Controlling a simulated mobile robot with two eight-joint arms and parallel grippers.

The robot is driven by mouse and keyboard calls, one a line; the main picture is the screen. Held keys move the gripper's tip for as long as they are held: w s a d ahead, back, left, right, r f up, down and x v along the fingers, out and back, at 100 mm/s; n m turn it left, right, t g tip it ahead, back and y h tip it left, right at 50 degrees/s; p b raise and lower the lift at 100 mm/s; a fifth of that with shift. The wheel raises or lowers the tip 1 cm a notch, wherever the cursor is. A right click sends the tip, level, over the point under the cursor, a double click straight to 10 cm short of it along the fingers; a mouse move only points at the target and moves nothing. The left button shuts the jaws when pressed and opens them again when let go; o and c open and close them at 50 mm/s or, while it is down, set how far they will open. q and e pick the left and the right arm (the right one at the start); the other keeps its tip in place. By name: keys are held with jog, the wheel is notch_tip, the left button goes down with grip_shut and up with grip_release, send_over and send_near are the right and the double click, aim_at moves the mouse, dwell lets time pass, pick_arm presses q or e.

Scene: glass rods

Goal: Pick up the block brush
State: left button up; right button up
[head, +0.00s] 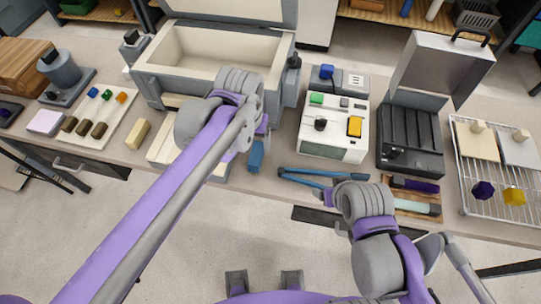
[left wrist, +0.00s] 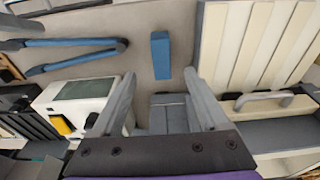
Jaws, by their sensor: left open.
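A blue oblong block, which I take for the block brush (head: 256,156), lies on the bench near its front edge, right of the slatted cream board. No bristles can be made out. It also shows in the left wrist view (left wrist: 160,55), beyond the fingertips and roughly in line with the gap between them. My left gripper (left wrist: 160,88) is open and empty, above the bench and apart from the block. In the head view my left arm mostly hides this gripper. My right arm is folded at the lower right; its gripper cannot be made out.
The open kiln (head: 150,84) stands behind the block, and the slatted cream board (left wrist: 260,45) lies beside it. Blue tongs (head: 300,171) and a white box with buttons (head: 333,152) are to the right. A small bare bench strip surrounds the block.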

pick_arm(q)
jog(key=shift+d+f, duration=0.1)
jog(key=shift+d, duration=0.2)
send_over(256, 154)
jog(key=s, duration=0.1)
jog(key=f, duration=0.4)
jog(key=shift+s+a+f, duration=0.1)
jog(key=shift+s+f, duration=0.1)
jog(key=shift+f, duration=0.1)
jog(key=f, duration=0.1)
jog(key=w+f, duration=0.1)
jog(key=f, duration=0.3)
jog(key=shift+w+f, duration=0.2)
jog(key=shift+w, duration=0.15)
jog(key=shift+f, duration=0.2)
jog(key=shift+f+b, duration=0.25)
jog(key=shift+b, duration=0.2)
grip_shut()
